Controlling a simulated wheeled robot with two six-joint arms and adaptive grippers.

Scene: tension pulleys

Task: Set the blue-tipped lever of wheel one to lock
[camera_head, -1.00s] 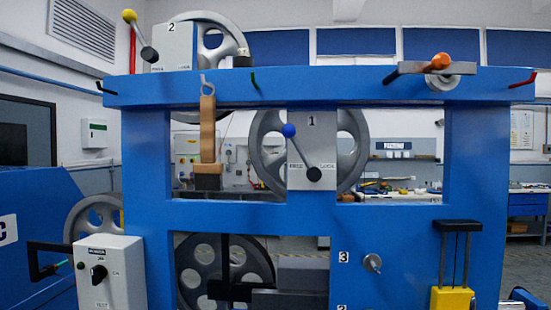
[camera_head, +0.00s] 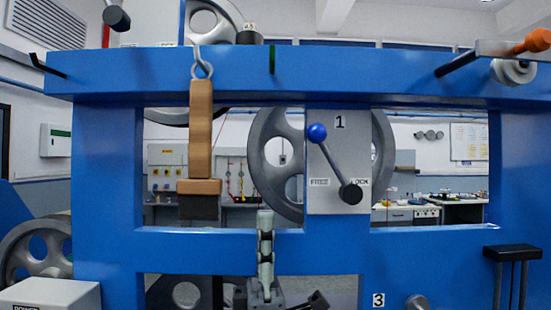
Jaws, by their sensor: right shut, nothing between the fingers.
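The blue-tipped lever (camera_head: 335,165) is on the grey plate (camera_head: 335,206) marked 1, in front of wheel one (camera_head: 268,160). Its blue ball (camera_head: 317,132) leans up and to the left of the dark pivot, on the side of the FREE label (camera_head: 319,182). The LOCK label (camera_head: 360,182) is at the right, partly covered by the lever near its pivot. My right gripper (camera_head: 265,216) points up from the bottom, shut and empty, below and left of the lever and apart from it in the picture. My left gripper is not in view.
A blue frame (camera_head: 420,237) with crossbars surrounds the plate. A rod with an orange end (camera_head: 535,41) juts out at the upper right. A white box (camera_head: 50,295) stands at the lower left.

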